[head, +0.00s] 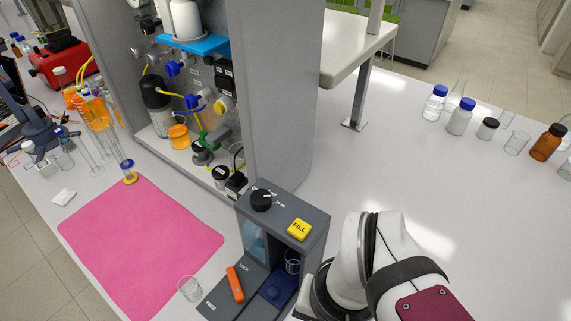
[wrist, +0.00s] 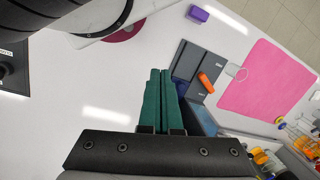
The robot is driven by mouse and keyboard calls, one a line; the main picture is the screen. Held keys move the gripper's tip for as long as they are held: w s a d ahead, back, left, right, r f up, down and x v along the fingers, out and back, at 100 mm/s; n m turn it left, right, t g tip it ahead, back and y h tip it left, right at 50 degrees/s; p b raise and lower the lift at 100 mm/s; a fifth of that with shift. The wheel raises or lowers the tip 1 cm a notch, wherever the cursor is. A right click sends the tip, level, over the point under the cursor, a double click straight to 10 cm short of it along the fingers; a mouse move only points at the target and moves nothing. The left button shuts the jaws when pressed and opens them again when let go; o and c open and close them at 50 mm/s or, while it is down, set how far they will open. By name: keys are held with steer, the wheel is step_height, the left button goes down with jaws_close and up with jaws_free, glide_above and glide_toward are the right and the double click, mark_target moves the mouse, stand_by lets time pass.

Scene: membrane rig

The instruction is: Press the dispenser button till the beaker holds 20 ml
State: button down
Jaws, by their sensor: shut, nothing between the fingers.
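The dark grey dispenser (head: 318,228) stands at the front middle of the bench in the head view. On its top are a yellow button marked FILL (head: 299,230) and a black knob (head: 262,200). An orange lever (head: 235,284) lies by the word LOCK on its base. A clear glass vessel (head: 292,262) shows in its bay; I cannot read a level. An empty-looking clear beaker (head: 190,288) stands left of the base. In the wrist view my gripper (wrist: 161,72) has its green fingers together, beside the dispenser (wrist: 181,58), partly covering it. The button is hidden there.
A pink mat (head: 140,245) lies left of the dispenser. A tall grey rig (head: 275,90) with tubes and valves stands behind it. Several bottles (head: 459,116) line the back right. The bench at right is mostly clear. A purple block (wrist: 198,14) shows in the wrist view.

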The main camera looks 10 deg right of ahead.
stand_by(0.5)
step_height(320, 180, up, 12)
steer(key=m+t+y, duration=0.5)
steer(key=m+y, duration=0.1)
steer(key=m, duration=0.4)
glide_above(306, 229)
steer(key=shift+d+f, duration=0.1)
steer(key=shift+f, duration=4.45)
steer(key=shift+f, duration=0.4)
